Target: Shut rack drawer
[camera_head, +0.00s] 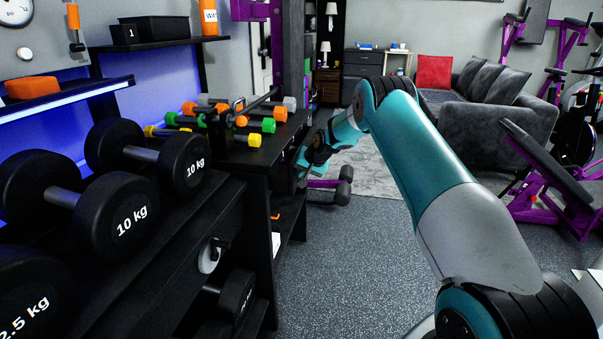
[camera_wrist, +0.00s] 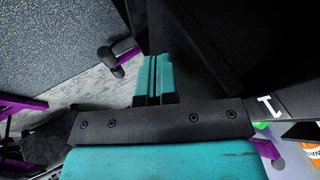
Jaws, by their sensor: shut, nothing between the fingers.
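The black rack (camera_head: 262,158) runs along the left in the head view. My gripper (camera_head: 300,172) is at its far end, close to the rack's side and partly hidden by my wrist. In the wrist view my gripper (camera_wrist: 154,80) shows two teal fingers pressed together with nothing between them. A dark flat panel (camera_wrist: 205,45) lies just to the right of the fingers. I cannot tell whether it is the drawer front or another part of the rack. I cannot tell whether the fingers touch it. No drawer opening shows clearly in the head view.
Large black dumbbells (camera_head: 130,215) and small coloured dumbbells (camera_head: 262,125) rest on the rack. A purple-framed bench with black rollers (camera_head: 345,185) stands just beyond my gripper. A grey sofa (camera_head: 490,115) is at the back right. The speckled floor (camera_head: 340,270) beside the rack is clear.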

